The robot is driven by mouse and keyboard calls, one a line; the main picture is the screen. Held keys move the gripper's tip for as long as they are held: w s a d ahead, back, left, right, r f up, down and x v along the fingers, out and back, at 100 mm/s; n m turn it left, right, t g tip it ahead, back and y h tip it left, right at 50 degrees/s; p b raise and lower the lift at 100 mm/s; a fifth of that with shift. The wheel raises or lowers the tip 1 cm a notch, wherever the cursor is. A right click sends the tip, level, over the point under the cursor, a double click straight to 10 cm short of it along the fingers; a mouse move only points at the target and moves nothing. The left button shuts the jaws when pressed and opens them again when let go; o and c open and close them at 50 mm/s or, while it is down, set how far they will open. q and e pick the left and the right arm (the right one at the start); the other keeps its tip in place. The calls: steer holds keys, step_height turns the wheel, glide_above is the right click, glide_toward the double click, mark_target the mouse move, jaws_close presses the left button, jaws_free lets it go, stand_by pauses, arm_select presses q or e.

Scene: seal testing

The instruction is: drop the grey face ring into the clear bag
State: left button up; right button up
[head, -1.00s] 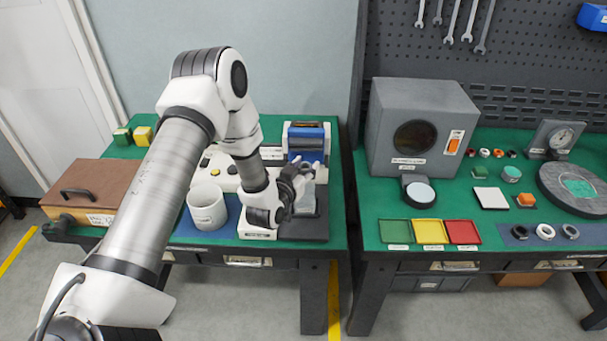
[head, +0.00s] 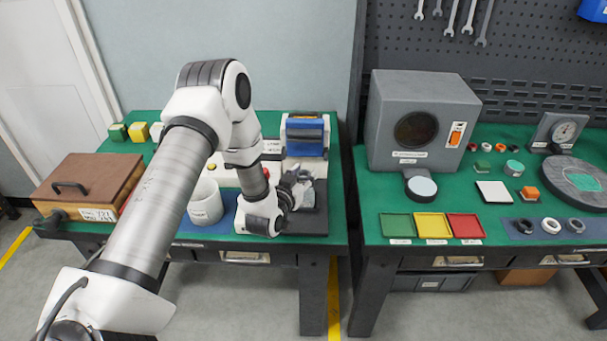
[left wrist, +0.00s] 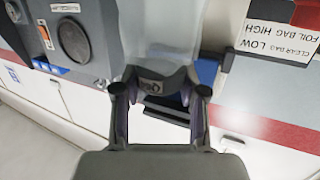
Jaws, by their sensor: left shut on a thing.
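My left gripper (head: 300,190) is at the front right of the left bench, over a black base plate (head: 313,222). In the left wrist view its fingers (left wrist: 160,92) are closed on what looks like the clear bag (left wrist: 165,30), a pale see-through sheet reaching away from the fingertips. In the head view the bag (head: 308,193) is partly hidden by the gripper. A grey curved edge shows between the fingers; I cannot tell whether it is the bag's mouth. A grey ring (head: 575,226) lies at the right of a blue-grey mat on the right bench. My right gripper is not in view.
A blue and white sealer (head: 305,137) stands behind the gripper, and a white mug (head: 206,203) stands to its left. The right bench holds a black ring (head: 525,226), a white ring (head: 551,226), coloured trays (head: 433,226) and a grey tester (head: 415,125). A gap separates the benches.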

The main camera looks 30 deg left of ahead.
arm_select(q)
steer(key=shift+f, duration=0.1)
steer(key=shift+f+b, duration=0.3)
steer(key=shift+b, duration=0.1)
steer(key=shift+r, duration=0.15)
steer(key=o, duration=1.2)
